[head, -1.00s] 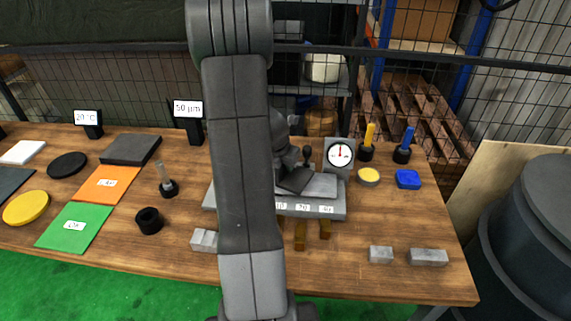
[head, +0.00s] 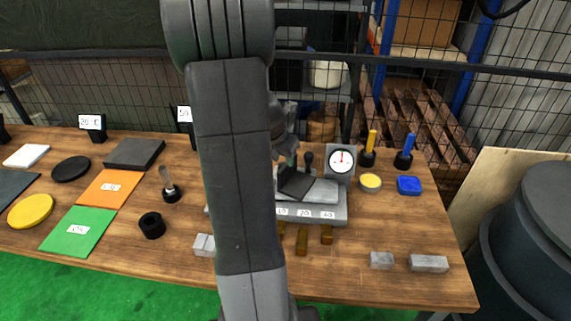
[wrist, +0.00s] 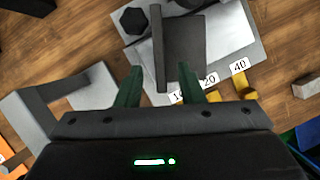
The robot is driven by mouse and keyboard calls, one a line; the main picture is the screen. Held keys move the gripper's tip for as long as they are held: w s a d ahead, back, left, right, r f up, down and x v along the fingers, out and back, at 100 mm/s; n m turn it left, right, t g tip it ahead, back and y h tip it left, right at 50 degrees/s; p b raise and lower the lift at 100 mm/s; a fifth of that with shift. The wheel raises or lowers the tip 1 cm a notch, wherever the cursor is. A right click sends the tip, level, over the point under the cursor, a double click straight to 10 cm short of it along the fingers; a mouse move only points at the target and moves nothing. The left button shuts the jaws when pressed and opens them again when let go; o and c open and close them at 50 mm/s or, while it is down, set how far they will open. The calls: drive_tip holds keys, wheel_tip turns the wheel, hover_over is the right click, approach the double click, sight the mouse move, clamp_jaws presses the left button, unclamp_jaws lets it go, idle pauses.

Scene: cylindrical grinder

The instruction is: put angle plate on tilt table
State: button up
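The angle plate (wrist: 183,50) is a dark grey L-shaped piece with one upright leg and one flat leg. It stands on the tilt table (wrist: 226,35), a light grey base with small number labels along its front edge. In the head view the angle plate (head: 297,184) shows just right of my arm, on the tilt table (head: 325,213). My gripper (wrist: 158,78) is open, with its green fingers apart on either side of the upright leg's line and clear of it. In the head view my arm hides the left part of the tilt table.
A dial gauge (head: 342,161) stands at the table's back right. A black knob (wrist: 133,19) is beside the angle plate. Brass blocks (head: 302,242) lie in front. Grey blocks (head: 429,263) lie at the front right. A light grey angular piece (wrist: 30,115) is lower left in the wrist view.

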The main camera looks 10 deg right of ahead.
sight(286, 164)
drive_tip(key=shift+v, duration=1.85)
drive_tip(key=shift+f, duration=0.1)
drive_tip(key=b+x, duration=0.1)
drive_tip(key=x, duration=1.1)
drive_tip(key=shift+f, duration=0.15)
drive_tip(key=shift+r, duration=1.05)
